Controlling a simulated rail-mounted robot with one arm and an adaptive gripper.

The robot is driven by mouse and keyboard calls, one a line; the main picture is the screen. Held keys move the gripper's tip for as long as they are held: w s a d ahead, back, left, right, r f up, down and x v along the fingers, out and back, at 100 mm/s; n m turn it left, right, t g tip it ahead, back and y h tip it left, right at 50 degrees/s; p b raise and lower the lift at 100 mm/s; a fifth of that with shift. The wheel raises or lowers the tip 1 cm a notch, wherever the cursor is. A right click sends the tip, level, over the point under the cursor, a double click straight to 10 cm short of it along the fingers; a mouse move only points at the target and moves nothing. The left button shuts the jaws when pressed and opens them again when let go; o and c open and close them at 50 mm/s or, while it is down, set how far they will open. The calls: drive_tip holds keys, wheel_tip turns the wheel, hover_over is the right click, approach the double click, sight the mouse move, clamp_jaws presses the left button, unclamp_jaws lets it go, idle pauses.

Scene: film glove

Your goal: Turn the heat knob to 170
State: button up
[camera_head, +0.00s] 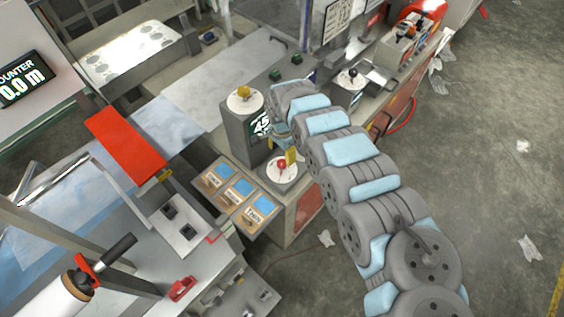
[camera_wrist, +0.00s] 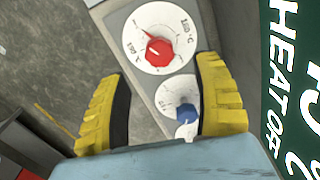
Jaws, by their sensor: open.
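The red heat knob (camera_wrist: 159,52) sits on a round white dial (camera_wrist: 165,22) with printed marks in the wrist view. Its small pointer tip faces the upper left; the marks are too blurred to read surely. In the head view the red knob (camera_head: 282,164) is on a white dial (camera_head: 281,174) atop a grey control box. My gripper (camera_wrist: 162,70) is open, its two yellow fingers on either side of the knob's line, apart from it in the picture. In the head view one yellow fingertip (camera_head: 291,156) shows just behind the knob; the other finger is hidden.
A blue knob (camera_wrist: 187,112) on another white dial lies between my fingers, lower in the wrist view. A green heater display (camera_wrist: 290,90) is at the right. In the head view, a yellow knob (camera_head: 243,92) and labelled panels (camera_head: 238,190) are nearby.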

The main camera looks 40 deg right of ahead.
sight(282, 163)
wheel_tip(282, 163, down, 5)
drive_tip(key=shift+a+f, duration=0.1)
drive_tip(key=shift+f, duration=0.5)
drive_tip(key=c, duration=1.2)
